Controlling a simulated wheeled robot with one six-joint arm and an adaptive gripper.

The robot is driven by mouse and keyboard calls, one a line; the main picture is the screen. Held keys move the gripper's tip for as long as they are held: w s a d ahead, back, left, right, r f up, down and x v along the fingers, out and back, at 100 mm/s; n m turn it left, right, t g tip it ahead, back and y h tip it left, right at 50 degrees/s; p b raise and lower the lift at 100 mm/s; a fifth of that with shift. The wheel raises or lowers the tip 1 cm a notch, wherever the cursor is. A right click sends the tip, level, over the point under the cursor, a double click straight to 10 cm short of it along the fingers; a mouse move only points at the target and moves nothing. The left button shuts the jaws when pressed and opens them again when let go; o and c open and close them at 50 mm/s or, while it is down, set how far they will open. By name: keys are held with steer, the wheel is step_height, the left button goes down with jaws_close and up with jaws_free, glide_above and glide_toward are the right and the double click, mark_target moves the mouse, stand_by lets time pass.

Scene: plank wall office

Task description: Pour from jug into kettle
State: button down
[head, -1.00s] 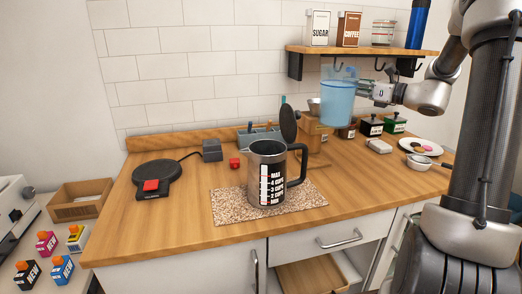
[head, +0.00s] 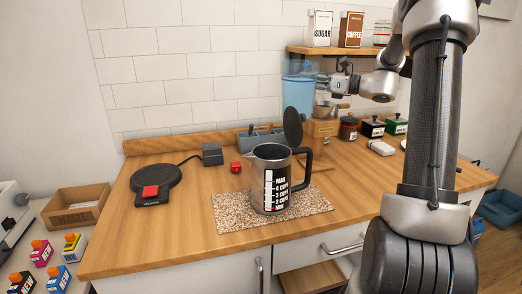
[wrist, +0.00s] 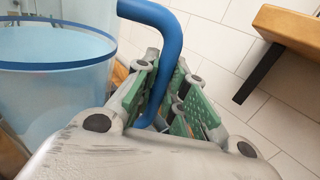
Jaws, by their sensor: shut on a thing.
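The kettle (head: 268,185) is a steel vessel with a black handle and a black level scale on its side. It stands upright on a speckled mat, its dark lid (head: 293,127) raised. The jug (head: 299,99) is translucent blue and held upright in the air behind and above the kettle, to its right. My gripper (head: 328,82) is shut on the jug's blue handle. In the wrist view the jug (wrist: 55,85) is at the left, and its handle (wrist: 167,50) passes between the green finger pads. The water level inside is hard to tell.
The speckled mat (head: 230,219) lies on the wooden counter (head: 120,238). A black round base (head: 157,177) with a red switch is at the left. A wooden shelf (head: 345,51) with sugar and coffee boxes is above the jug. Jars and a grinder stand at the back right.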

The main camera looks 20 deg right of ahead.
steer(key=shift+w+a, duration=0.3)
steer(key=shift+a, duration=0.05)
steer(key=shift+s+r+n, duration=0.1)
steer(key=shift+n, duration=0.2)
steer(key=shift+s+a+n, duration=0.65)
steer(key=shift+s+n, duration=0.05)
steer(key=shift+n, duration=0.6)
steer(key=shift+s+a+n, duration=0.6)
steer(key=shift+s+n, duration=0.05)
steer(key=shift+n, duration=0.65)
steer(key=shift+r, duration=0.1)
steer(key=r, duration=0.1)
steer(key=s+a+r+n, duration=0.1)
steer(key=r, duration=0.1)
steer(key=r+n, duration=0.1)
steer(key=shift+s+a+r+p, duration=0.2)
steer(key=shift+s+a+p, duration=0.15)
steer(key=shift+s, duration=0.05)
steer(key=shift+s+a+r+n+p, duration=0.3)
steer(key=shift+s+a+r+n, duration=0.15)
steer(key=shift+n, duration=0.25)
stand_by(0.3)
